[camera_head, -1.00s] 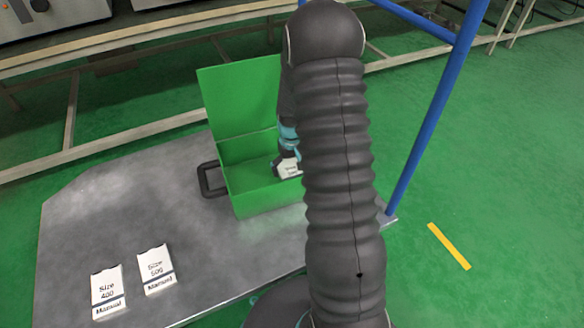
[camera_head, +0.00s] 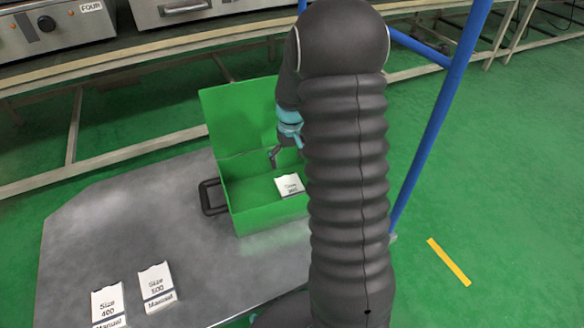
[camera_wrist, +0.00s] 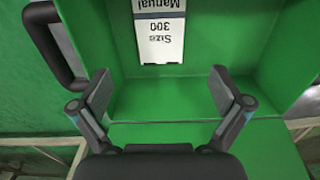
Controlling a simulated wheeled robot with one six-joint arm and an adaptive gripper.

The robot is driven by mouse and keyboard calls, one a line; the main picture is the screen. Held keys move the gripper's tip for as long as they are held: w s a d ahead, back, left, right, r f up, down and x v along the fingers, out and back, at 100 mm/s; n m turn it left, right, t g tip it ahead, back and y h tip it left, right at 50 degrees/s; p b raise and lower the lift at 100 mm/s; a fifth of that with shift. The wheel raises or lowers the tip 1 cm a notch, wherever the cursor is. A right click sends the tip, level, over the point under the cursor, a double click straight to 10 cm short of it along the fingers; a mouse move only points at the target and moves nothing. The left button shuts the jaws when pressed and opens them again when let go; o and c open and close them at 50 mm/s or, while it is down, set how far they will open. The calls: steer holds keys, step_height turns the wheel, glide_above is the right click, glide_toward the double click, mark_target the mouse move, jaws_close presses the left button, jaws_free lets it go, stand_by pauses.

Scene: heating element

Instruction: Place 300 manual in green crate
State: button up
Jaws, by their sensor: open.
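The white 300 manual (camera_head: 289,185) lies inside the green crate (camera_head: 243,213). In the wrist view the 300 manual (camera_wrist: 160,40) rests flat on the crate floor, its "Size 300" print upside down. The crate's lid stands open at the back. My gripper (camera_wrist: 160,92) is open and empty, with its fingers spread above the crate and apart from the manual. In the head view my gripper (camera_head: 284,158) is over the crate, partly hidden behind my arm, which also hides the crate's right side.
The Size 400 manual (camera_head: 108,303) and the Size 500 manual (camera_head: 156,286) lie on the grey table (camera_head: 110,215) at front left. A black handle (camera_head: 210,197) sticks out from the crate's left side. A blue post (camera_head: 435,125) stands at right.

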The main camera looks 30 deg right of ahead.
steer(key=s+a+r+t, duration=0.1)
steer(key=s+a+r, duration=0.35)
steer(key=r, duration=0.35)
steer(key=s+a+r+t, duration=0.2)
steer(key=s+a+r, duration=0.25)
steer(key=r, duration=0.35)
steer(key=s+a+r+t, duration=0.1)
steer(key=s+a+r, duration=0.1)
steer(key=s, duration=0.6)
steer(key=s+a+r+n+t, duration=0.1)
steer(key=s+a+r, duration=0.2)
steer(key=s, duration=0.5)
steer(key=shift+s+a+t, duration=0.3)
steer(key=shift+s, duration=0.05)
steer(key=shift+r, duration=0.1)
